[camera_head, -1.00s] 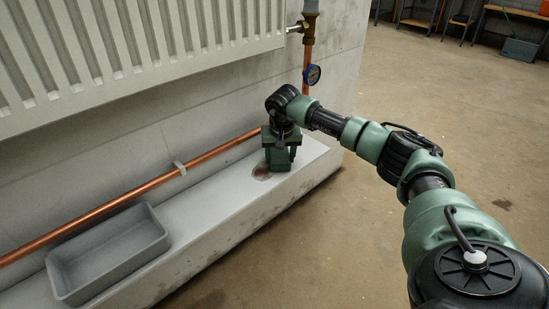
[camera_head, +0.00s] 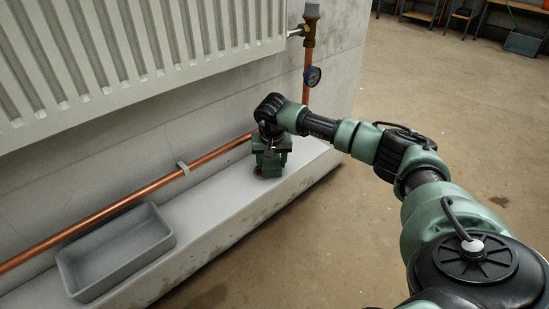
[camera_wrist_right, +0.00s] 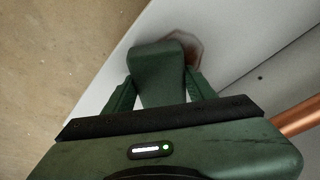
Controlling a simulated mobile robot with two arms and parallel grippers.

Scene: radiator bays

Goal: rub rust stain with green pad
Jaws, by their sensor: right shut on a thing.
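The rust stain (camera_wrist_right: 193,52) is a brownish ring on the pale ledge (camera_head: 215,212). In the right wrist view it shows around the far end and right side of the green pad (camera_wrist_right: 157,70). In the head view it is almost wholly hidden by my right gripper (camera_head: 269,166), with only a reddish trace at its lower left. The right gripper is shut on the green pad, which sits between its two fingers (camera_wrist_right: 160,82) and overlaps the stain. The pad is down at the ledge; whether it presses on it I cannot tell. My left gripper is out of view.
A grey tray (camera_head: 165,232) stands on the ledge at the left. A copper pipe (camera_head: 130,207) runs along the wall behind it. The white radiator (camera_head: 130,50) hangs above.

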